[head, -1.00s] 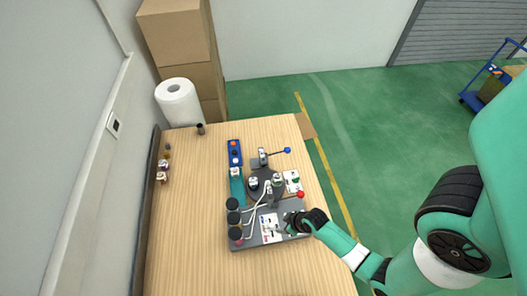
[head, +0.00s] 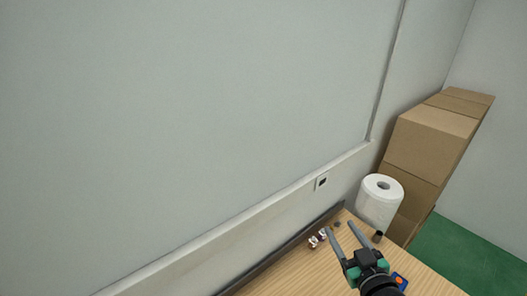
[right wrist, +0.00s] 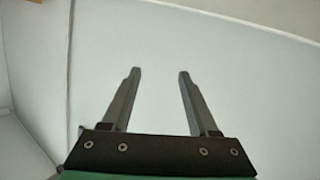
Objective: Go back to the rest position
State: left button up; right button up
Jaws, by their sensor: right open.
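My right gripper (head: 343,231) shows at the bottom right of the head view, raised over the wooden table (head: 425,277). In the right wrist view its two fingers (right wrist: 158,75) are spread apart with nothing between them, facing a pale wall. My left gripper is not in either view. Most of the perfume machine is out of the head view; only a small blue and orange part (head: 400,282) shows beside my right gripper.
Small bottles (head: 318,238) stand near the table's wall-side edge, left of the gripper. A paper roll (head: 379,203) stands at the back, with stacked cardboard boxes (head: 428,150) behind it. A grey wall (head: 180,120) fills the left.

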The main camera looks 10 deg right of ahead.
jog(key=a+r+t+y, duration=0.1)
jog(key=a+r+t, duration=0.1)
jog(key=r, duration=0.6)
jog(key=a+r+t, duration=0.2)
jog(key=a+r, duration=0.1)
jog(key=r, duration=0.5)
jog(key=s+a+r+t+y, duration=0.1)
jog(key=s+r+t, duration=0.2)
jog(key=s+r, duration=0.35)
jog(key=s+a+r+t, duration=0.2)
jog(key=s+r, duration=0.2)
jog(key=r, duration=0.5)
jog(key=s+a+r+t+y, duration=0.1)
jog(key=s+r+t, duration=0.2)
jog(key=s+r, duration=0.35)
notch_tip(320, 180, down, 38)
jog(key=w+b, duration=0.2)
jog(key=b, duration=3.8)
jog(key=shift+w+f+m+g, duration=0.15)
jog(key=shift+f+m+g, duration=0.05)
jog(key=shift+m+g, duration=0.1)
jog(key=shift+d, duration=0.1)
